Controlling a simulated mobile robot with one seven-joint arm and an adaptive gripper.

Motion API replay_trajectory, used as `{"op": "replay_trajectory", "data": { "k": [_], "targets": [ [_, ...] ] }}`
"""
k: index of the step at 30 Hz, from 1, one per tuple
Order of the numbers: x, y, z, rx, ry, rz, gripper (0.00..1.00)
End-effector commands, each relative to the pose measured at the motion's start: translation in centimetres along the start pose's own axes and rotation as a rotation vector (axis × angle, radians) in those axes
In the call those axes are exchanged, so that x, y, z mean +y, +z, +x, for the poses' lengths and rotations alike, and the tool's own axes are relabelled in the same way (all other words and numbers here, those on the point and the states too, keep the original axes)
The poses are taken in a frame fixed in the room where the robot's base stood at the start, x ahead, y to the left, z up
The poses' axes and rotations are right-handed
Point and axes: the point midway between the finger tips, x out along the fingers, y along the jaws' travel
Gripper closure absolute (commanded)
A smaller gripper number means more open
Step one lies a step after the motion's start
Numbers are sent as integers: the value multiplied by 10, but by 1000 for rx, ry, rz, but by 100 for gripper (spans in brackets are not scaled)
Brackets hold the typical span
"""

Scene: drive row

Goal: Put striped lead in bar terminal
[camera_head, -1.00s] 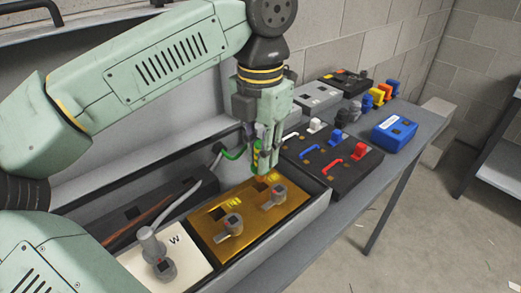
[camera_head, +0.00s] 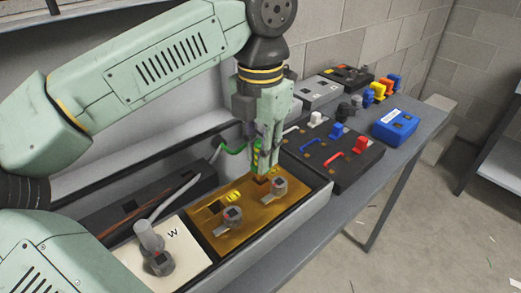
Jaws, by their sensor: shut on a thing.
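My gripper (camera_head: 264,160) is shut on the green and yellow striped lead (camera_head: 256,162), held upright just above the brass bar terminal (camera_head: 222,238). The lead's green cable (camera_head: 232,150) runs off to the left behind the gripper. The brass block has dark square openings and two grey clamp knobs, a near one (camera_head: 232,218) and a far one (camera_head: 279,187). The lead's lower end is close to the far opening, beside the far knob. I cannot tell whether the tip is inside the opening.
A white block marked W (camera_head: 188,243) with a grey plug (camera_head: 149,237) sits left of the brass block in the same trough. Black switch blocks (camera_head: 335,150) with coloured handles stand to the right. A blue box (camera_head: 394,127) and several coloured plugs are farther back.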

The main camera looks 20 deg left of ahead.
Motion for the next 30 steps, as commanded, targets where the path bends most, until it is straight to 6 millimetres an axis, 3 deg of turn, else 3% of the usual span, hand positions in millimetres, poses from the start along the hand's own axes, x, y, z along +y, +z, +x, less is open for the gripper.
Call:
{"op": "replay_trajectory", "data": {
  "k": [30],
  "targets": [
    [0, 0, 32, 0, -1, 0, 100]
  ]
}}
